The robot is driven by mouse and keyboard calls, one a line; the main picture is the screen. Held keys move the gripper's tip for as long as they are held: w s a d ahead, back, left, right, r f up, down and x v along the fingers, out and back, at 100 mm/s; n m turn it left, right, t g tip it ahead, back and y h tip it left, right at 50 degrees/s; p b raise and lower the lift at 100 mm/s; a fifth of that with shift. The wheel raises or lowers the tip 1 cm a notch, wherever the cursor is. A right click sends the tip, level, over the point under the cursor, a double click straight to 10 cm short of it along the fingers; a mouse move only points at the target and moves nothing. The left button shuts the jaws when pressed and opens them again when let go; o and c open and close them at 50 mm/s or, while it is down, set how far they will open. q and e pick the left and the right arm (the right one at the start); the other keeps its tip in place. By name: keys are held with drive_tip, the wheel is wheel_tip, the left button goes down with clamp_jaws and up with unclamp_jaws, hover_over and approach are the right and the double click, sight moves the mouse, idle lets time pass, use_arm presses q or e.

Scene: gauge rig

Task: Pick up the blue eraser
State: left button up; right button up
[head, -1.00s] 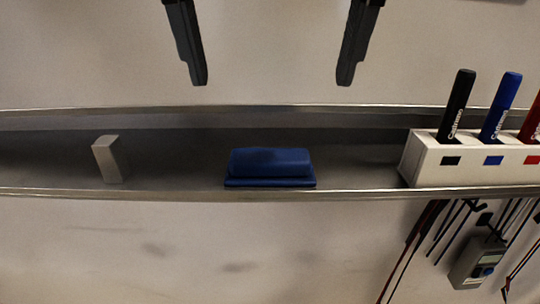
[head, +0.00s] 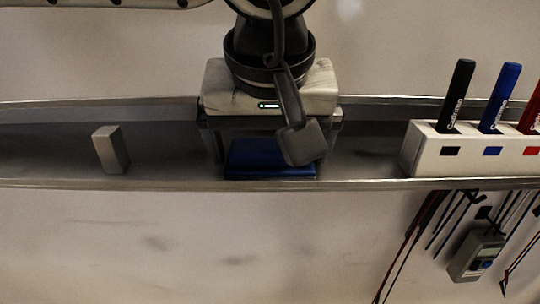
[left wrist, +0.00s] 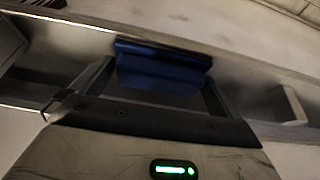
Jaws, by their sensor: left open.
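The blue eraser (head: 250,158) lies in the metal tray (head: 371,167) below the board. My left gripper (head: 271,150) is above it and pointing down, with one finger at each side of the eraser. Its jaws are open. In the left wrist view the eraser (left wrist: 160,68) shows between the two spread fingers (left wrist: 155,85); whether they touch it I cannot tell. Part of the eraser is hidden by my gripper and a camera part in the head view. My right gripper is not in view.
A small grey block (head: 111,150) stands in the tray to the left. A white holder (head: 440,155) with black, blue and red markers stands to the right. A grey meter (head: 474,257) and several cables hang below the tray. The tray between block and eraser is clear.

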sight(270, 137)
use_arm(q)
drive_tip(key=c, duration=0.6)
drive_tip(key=shift+c, duration=0.2)
drive_tip(key=shift+r, duration=0.1)
drive_tip(key=shift+r+p, duration=0.55)
drive_tip(key=shift+r, duration=0.05)
wheel_tip(270, 137, up, 3)
drive_tip(key=shift+f+p, duration=0.2)
drive_tip(key=shift+p, duration=0.9)
drive_tip(key=s+d+r+p, duration=0.2)
drive_tip(key=s+r, duration=0.2)
drive_tip(key=s, duration=0.3)
drive_tip(key=s+d+r+p, duration=0.2)
drive_tip(key=s+r+p, duration=0.1)
drive_tip(key=s+r, duration=0.2)
drive_tip(key=shift+s, duration=0.9)
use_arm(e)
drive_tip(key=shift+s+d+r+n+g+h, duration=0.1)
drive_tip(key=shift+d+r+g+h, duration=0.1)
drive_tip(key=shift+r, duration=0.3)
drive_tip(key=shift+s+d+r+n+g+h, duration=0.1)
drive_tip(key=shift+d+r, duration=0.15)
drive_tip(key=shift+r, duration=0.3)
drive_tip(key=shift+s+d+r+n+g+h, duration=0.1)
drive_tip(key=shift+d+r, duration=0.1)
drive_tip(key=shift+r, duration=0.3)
